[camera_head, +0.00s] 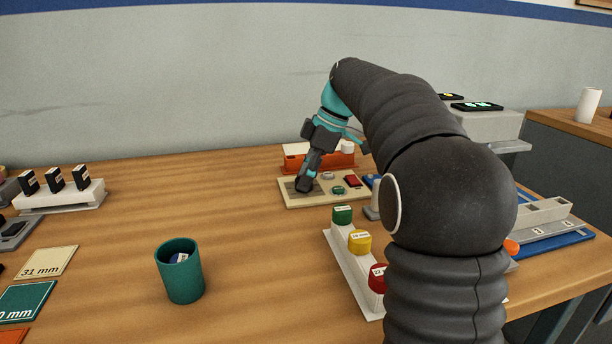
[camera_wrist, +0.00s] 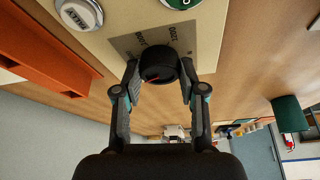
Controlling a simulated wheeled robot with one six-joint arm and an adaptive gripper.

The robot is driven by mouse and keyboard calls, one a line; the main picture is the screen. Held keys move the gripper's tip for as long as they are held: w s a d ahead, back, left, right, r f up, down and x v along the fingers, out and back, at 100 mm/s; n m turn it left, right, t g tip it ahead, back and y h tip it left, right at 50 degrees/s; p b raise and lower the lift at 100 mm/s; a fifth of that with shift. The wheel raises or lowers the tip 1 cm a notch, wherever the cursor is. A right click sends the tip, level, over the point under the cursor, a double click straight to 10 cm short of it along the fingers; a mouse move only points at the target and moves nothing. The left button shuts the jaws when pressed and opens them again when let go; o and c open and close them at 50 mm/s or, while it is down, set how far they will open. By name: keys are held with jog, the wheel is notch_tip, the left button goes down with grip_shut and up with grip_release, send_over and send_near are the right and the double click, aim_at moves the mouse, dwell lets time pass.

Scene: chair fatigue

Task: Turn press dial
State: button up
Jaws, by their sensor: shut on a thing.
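The press dial is a round black knob with a red pointer line, and it shows in the wrist view (camera_wrist: 158,66) on a grey marked plate (camera_wrist: 128,42). The plate is part of a beige control panel (camera_head: 325,201) at the back of the table. My gripper (camera_head: 303,187) reaches down to the panel's left part and hides the dial in the head view. In the wrist view my gripper (camera_wrist: 158,72) has one finger on each side of the dial and is shut on it.
On the panel are a green button (camera_head: 338,190) and a red switch (camera_head: 353,181). An orange-red unit (camera_head: 340,161) stands behind it. A white rack (camera_head: 342,258) with colored pieces is in front. A teal cup (camera_head: 182,276) stands on the table, with clear wood between it and the panel.

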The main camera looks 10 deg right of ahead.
jog(key=shift+n, duration=0.3)
dwell(0.4)
jog(key=o, duration=1.1)
jog(key=shift+o, duration=0.2)
jog(key=w+v, duration=0.1)
jog(key=v, duration=1.1)
jog(key=shift+s, duration=0.35)
